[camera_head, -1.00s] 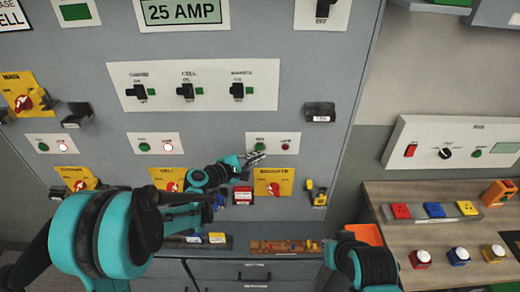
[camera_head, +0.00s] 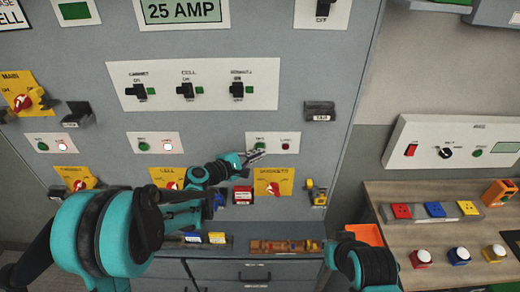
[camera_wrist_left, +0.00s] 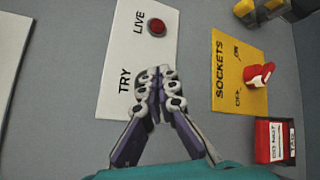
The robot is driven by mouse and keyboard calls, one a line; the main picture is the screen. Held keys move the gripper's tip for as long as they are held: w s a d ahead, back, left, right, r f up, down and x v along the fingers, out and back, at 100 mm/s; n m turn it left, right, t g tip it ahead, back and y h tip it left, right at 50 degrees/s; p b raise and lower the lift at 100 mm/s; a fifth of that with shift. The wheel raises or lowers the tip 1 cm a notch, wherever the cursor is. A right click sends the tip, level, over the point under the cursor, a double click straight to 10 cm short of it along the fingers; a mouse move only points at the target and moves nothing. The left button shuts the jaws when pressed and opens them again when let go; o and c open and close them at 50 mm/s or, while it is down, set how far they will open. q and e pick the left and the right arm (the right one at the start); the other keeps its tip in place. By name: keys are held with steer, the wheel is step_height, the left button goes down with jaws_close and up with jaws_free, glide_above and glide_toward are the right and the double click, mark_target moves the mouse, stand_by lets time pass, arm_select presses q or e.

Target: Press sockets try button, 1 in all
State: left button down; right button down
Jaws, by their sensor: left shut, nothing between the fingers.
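The sockets plate (camera_head: 288,136) is a white panel on the grey cabinet, marked TRY and LIVE in the left wrist view (camera_wrist_left: 139,55). Its LIVE lamp (camera_wrist_left: 157,26) is dark red and looks unlit. My left gripper (camera_head: 257,153) is shut and empty, with its fingertips (camera_wrist_left: 159,80) over the TRY end of the plate. The try button is hidden behind the fingertips in the left wrist view; I cannot tell whether they touch it. The yellow SOCKETS switch plate (camera_wrist_left: 235,85) with a red knob (camera_wrist_left: 258,75) is beside it. My right gripper is not in view.
Similar plates to the left have glowing lamps (camera_head: 168,147). A red padlock-like box (camera_head: 242,195) and a yellow device (camera_head: 316,192) are below. A ledge (camera_head: 190,239) holds small items. A wooden bench (camera_head: 400,225) with buttons stands right.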

arm_select(q)
steer(key=shift+w, duration=0.4)
stand_by(0.7)
steer(key=shift+s, duration=0.85)
steer(key=s+b, duration=0.1)
steer(key=s, duration=0.4)
stand_by(0.4)
stand_by(0.6)
